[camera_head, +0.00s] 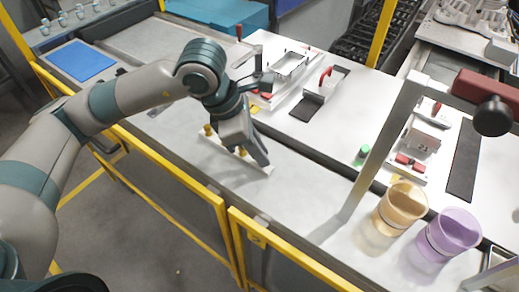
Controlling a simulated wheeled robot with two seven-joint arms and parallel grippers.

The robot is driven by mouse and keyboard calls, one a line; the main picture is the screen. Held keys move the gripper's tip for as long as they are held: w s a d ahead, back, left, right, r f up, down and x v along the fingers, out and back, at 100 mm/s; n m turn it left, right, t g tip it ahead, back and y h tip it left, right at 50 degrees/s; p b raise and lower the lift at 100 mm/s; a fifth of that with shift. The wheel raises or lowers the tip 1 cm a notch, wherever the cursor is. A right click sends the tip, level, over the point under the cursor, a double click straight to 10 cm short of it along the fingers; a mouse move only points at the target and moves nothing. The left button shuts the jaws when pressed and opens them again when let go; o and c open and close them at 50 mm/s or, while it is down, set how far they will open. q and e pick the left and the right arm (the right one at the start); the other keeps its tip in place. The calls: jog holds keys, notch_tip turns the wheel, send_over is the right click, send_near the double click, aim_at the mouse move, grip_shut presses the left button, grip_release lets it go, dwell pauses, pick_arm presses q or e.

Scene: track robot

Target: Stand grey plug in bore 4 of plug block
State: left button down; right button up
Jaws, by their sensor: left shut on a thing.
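My left gripper (257,158) points down at the right half of a pale, narrow block (224,148) on the near bench, which looks like the plug block. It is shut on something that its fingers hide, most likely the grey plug. Two brass-coloured plugs, one at the block's left end (208,130) and one near the fingers (242,151), stand upright on the block. The bores are too small to tell apart, and I cannot tell whether the held thing touches the block. My right gripper is out of view.
An orange cup (402,203) and a purple cup (452,232) stand at the right. A green-capped item (361,154) lies left of them. Fixtures with red clamp handles (325,76) stand behind. A yellow rail (180,165) runs along the front. The bench between block and cups is mostly clear.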

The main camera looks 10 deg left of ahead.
pick_arm(q)
jog(key=shift+f+b, duration=0.45)
jog(key=shift+b, duration=0.05)
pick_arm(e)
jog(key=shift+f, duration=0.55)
pick_arm(q)
jog(key=c, duration=1.6)
grip_release()
jog(key=shift+c, duration=0.2)
jog(key=shift+r, duration=0.1)
